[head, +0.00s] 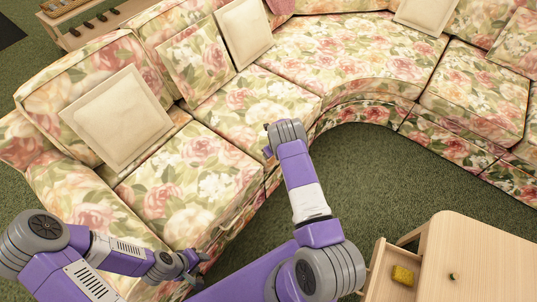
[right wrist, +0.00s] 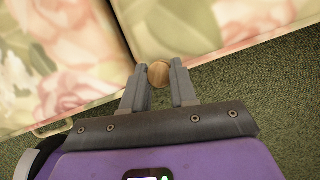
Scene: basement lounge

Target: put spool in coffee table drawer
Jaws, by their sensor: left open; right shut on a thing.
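The spool (right wrist: 158,74) shows as a round, light-brown wooden end between the fingertips of my right gripper (right wrist: 160,80), which is shut on it. In the head view my right arm reaches up the middle beside the sofa, and its wrist hides the fingers and spool. The coffee table (head: 490,258) stands at the lower right, pale wood. Its drawer (head: 377,270) is pulled open on its left side, and a yellow block-like thing (head: 402,275) lies inside. My left gripper (head: 190,266) is open and empty at the lower left, near the sofa's front.
A floral corner sofa (head: 240,115) with cream cushions (head: 117,117) wraps around the left and back. A small dark thing (head: 452,276) is on the coffee table's top. Green carpet (head: 375,180) lies clear between sofa and table. A wooden shelf (head: 95,25) stands behind the sofa.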

